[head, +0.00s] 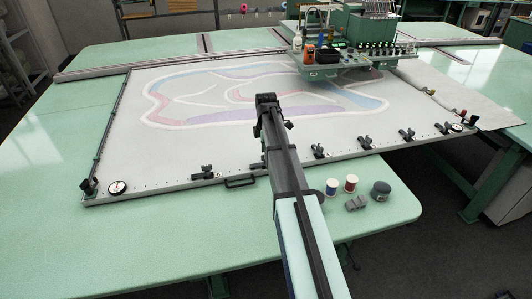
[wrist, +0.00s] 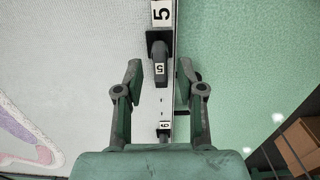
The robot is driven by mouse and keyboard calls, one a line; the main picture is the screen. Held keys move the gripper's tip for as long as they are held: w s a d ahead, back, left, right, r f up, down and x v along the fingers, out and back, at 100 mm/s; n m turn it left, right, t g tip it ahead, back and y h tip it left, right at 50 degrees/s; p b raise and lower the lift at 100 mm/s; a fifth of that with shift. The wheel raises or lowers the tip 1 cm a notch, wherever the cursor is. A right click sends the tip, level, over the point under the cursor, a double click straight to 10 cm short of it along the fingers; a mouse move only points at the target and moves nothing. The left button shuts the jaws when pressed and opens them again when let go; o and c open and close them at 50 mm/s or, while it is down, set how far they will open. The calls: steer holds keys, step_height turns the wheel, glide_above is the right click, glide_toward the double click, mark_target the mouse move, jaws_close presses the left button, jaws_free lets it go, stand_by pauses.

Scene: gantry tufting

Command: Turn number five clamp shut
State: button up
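The number five clamp (wrist: 160,48) is a dark clamp on the frame's edge rail in the wrist view. Nothing is held, and no contact shows. In the head view my arm crosses the front rail; I cannot pick out the number five clamp or the fingertips there.
Another tagged clamp (wrist: 163,130) lies lower on the rail between the fingers. Several similar clamps (head: 363,141) line the front rail, with one (head: 205,172) left of my arm. A rail handle (head: 240,182), thread spools (head: 332,187) and a dark jar (head: 380,191) are nearby.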

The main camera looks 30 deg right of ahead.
steer(key=shift+f, duration=0.9)
jaws_close()
